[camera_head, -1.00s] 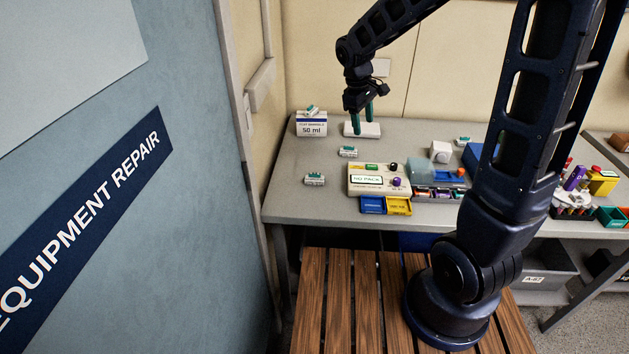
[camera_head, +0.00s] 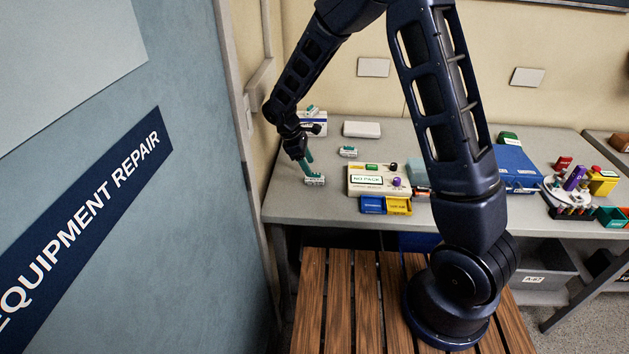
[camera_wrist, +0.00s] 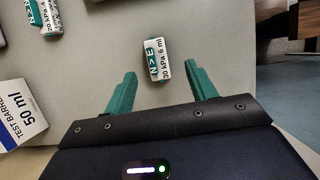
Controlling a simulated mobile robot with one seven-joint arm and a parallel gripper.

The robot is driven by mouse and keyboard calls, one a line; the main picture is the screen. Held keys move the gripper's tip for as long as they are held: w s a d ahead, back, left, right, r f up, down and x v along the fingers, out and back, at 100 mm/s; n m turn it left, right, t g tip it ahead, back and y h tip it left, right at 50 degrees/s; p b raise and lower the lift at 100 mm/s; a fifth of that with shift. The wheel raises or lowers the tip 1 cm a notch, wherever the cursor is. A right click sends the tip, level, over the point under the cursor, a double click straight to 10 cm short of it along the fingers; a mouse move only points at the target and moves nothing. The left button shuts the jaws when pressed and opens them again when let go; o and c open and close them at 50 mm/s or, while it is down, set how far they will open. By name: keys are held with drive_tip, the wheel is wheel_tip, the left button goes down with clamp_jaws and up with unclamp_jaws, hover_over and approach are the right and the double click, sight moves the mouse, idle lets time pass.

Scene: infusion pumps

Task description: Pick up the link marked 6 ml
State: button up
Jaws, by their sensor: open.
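The link marked 6 ml (camera_wrist: 157,59) is a small white block with a green end, in the upper middle of the wrist view. It lies on the grey table, and in the head view the link (camera_head: 315,181) is near the table's left front. My gripper (camera_wrist: 161,83) is open, with its green fingers either side of the link's line and the link just ahead of the fingertips. In the head view my gripper (camera_head: 310,171) is right above the link and partly covers it.
Another similar link (camera_head: 348,152) lies behind to the right; it also shows in the wrist view (camera_wrist: 44,18). The 50 ml box (camera_wrist: 20,113) stands at left. The NO PACK device (camera_head: 379,180) with blue and yellow trays is to the right. A white block (camera_head: 361,129) lies behind.

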sight(316, 178)
drive_tip(key=x, duration=0.6)
drive_tip(key=shift+w+f, duration=0.25)
drive_tip(key=shift+w, duration=0.05)
drive_tip(key=c, duration=1.1)
